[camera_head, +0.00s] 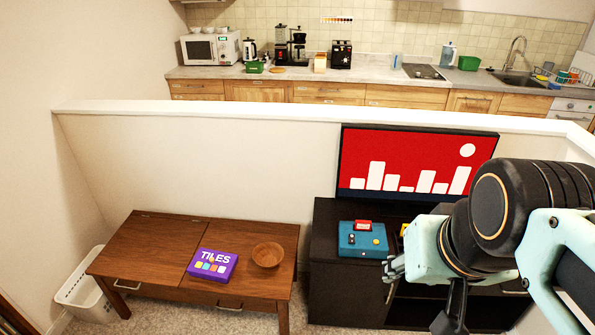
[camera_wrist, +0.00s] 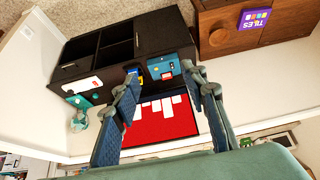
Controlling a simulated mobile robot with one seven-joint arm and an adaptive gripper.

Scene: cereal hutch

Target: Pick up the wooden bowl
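The wooden bowl (camera_head: 268,255) is a small round brown bowl. It sits upright on the right part of the brown wooden table (camera_head: 160,240) in the head view.
A purple TILES box (camera_head: 212,264) lies just left of the bowl. The black TV cabinet (camera_head: 330,285) holds a teal box (camera_head: 362,240) and a red-screened television (camera_head: 412,165). A white basket (camera_head: 85,295) stands left of the table. A low white wall runs behind.

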